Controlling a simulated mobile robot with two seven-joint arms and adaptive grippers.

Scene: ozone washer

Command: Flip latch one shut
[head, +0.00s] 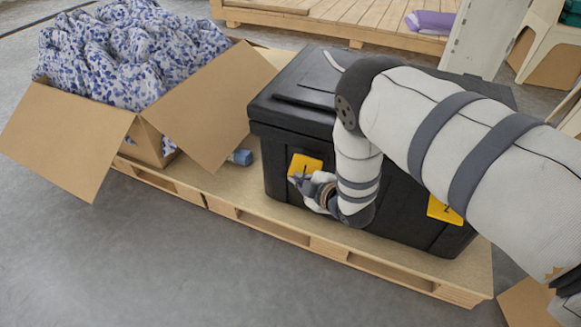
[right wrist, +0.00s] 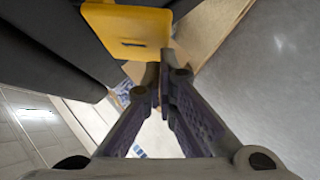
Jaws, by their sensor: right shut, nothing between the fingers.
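A black lidded box (head: 292,118) stands on a wooden pallet, with two yellow latches on its front. The left yellow latch (head: 304,163) is partly covered by my right gripper (head: 295,179). The right yellow latch (head: 443,210) is partly behind my right arm; its dark mark looks like a 2. The mark on the left latch is mostly hidden. In the right wrist view, a yellow latch plate (right wrist: 125,32) is just beyond the closed fingertips (right wrist: 158,80). I cannot tell whether they touch it, nor whether it is shut. My right gripper is empty. My left gripper is out of view.
An open cardboard box (head: 70,137) with blue-and-white patterned material (head: 125,50) stands left of the black box. A small blue item (head: 241,157) lies between them on the pallet (head: 228,193). The grey floor (head: 150,265) in front is clear.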

